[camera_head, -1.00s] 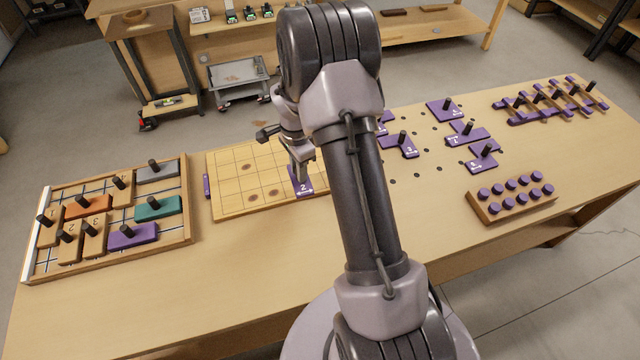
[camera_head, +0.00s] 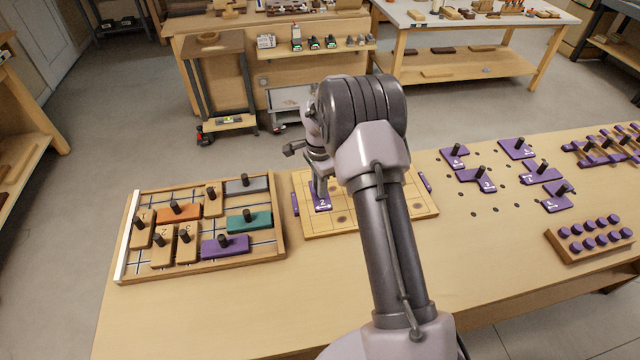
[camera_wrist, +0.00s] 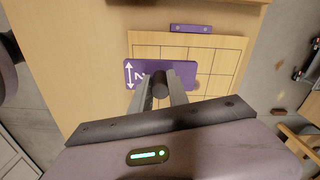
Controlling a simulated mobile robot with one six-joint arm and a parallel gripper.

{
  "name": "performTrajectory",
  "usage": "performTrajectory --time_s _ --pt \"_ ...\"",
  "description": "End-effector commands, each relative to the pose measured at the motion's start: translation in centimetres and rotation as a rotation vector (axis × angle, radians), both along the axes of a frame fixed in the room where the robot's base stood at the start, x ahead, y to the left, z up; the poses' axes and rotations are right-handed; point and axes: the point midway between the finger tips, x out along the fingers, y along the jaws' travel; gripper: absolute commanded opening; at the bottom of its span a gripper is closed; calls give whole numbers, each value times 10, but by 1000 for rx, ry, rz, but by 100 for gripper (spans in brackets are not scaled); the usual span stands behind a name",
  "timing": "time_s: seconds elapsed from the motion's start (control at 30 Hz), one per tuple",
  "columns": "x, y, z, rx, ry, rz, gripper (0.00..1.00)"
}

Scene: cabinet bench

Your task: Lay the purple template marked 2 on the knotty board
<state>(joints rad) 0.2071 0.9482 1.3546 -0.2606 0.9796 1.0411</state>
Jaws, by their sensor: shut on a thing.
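The purple template marked 2 (camera_head: 322,207) has a white double arrow under its number and a dark peg. My gripper (camera_head: 319,187) is shut on that peg. In the wrist view the peg (camera_wrist: 160,84) sits between the fingertips of my gripper (camera_wrist: 160,92), and the template (camera_wrist: 184,70) is level with the picture. The knotty board (camera_head: 352,226) is pale, with grid lines and dark knots. It also shows in the wrist view (camera_wrist: 222,58). The template is over the board's left part; I cannot tell whether it touches. My arm hides part of the board.
Purple strips (camera_head: 295,204) (camera_head: 425,181) stand at the board's two sides. A wooden tray (camera_head: 268,252) with pegged pieces lies left. Other purple templates (camera_head: 475,178) and a block with purple pegs (camera_head: 590,236) are right. Bare bench lies in front.

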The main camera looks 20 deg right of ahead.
Motion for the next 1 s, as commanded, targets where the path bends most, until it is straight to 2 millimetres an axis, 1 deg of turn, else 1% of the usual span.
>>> performTrajectory --time_s 0.17,0.27,0.37,0.47,0.73,0.83,1.0 --pt "0 0 1 0 -1 0 0" --pt "0 0 -2 0 -1 0 0" --pt "0 0 -10 0 -1 0 0" --pt "0 0 -23 0 -1 0 0" --pt "0 0 -65 0 1 0 0" --pt "0 0 -73 0 0 0 0" --pt "0 0 -72 0 0 0 0"
